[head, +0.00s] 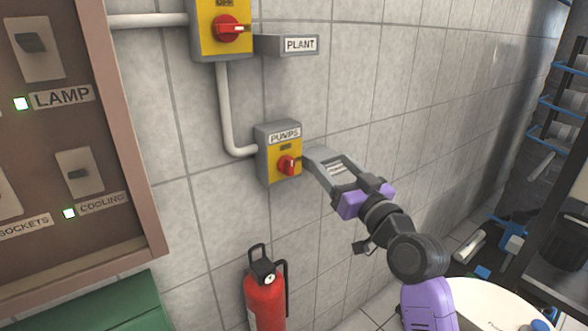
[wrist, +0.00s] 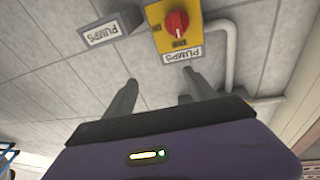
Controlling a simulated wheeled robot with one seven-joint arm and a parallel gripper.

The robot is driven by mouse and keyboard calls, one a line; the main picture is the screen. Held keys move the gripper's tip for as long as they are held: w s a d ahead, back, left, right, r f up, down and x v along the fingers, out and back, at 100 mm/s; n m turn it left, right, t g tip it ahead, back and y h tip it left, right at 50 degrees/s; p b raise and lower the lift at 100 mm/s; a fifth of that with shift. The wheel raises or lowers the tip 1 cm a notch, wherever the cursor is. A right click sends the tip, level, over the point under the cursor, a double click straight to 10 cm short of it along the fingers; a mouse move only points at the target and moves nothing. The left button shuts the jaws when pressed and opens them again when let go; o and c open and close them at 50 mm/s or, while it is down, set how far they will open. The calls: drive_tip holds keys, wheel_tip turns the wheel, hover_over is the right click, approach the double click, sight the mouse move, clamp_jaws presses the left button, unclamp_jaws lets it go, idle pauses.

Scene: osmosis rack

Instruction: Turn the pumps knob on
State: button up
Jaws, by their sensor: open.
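The pumps switch (head: 265,162) is a grey box with a yellow face on the tiled wall, labelled PUMPS. Its red knob (head: 289,166) sits low on that face. In the wrist view, the switch appears upside down at the top, with its red knob (wrist: 176,21). My gripper (head: 313,158) is just right of the box in the head view. In the wrist view its two fingers (wrist: 158,78) are spread, with only wall visible between them. The knob is beyond the fingertips, not between them.
The plant switch (head: 207,30) and its PLANT sign (head: 301,45) are above. A PUMPS sign (wrist: 103,32) juts out beside the pumps box. A conduit (head: 226,110) joins the boxes. A fire extinguisher (head: 266,298) is below. A switch panel (head: 120,200) is left; shelves (head: 565,130) are right.

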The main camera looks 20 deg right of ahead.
sight(292, 167)
drive_tip(key=shift+w+a+f+n+g+y+p, duration=0.3)
drive_tip(key=shift+w+a+f+n+g+y, duration=0.25)
drive_tip(key=shift+w+a, duration=0.7)
drive_tip(key=shift+w+a+f+n+g+y+p, duration=0.35)
drive_tip(key=shift+w+a+f, duration=0.4)
drive_tip(key=shift+w, duration=1.05)
drive_tip(key=shift+w+a+f+n+g+y+p, duration=0.25)
drive_tip(key=shift+w+a+f+n+g+y, duration=0.3)
drive_tip(key=shift+w+a, duration=0.7)
drive_tip(key=shift+w+d+f, duration=0.1)
drive_tip(key=shift+w+d, duration=0.15)
drive_tip(key=c, duration=1.4)
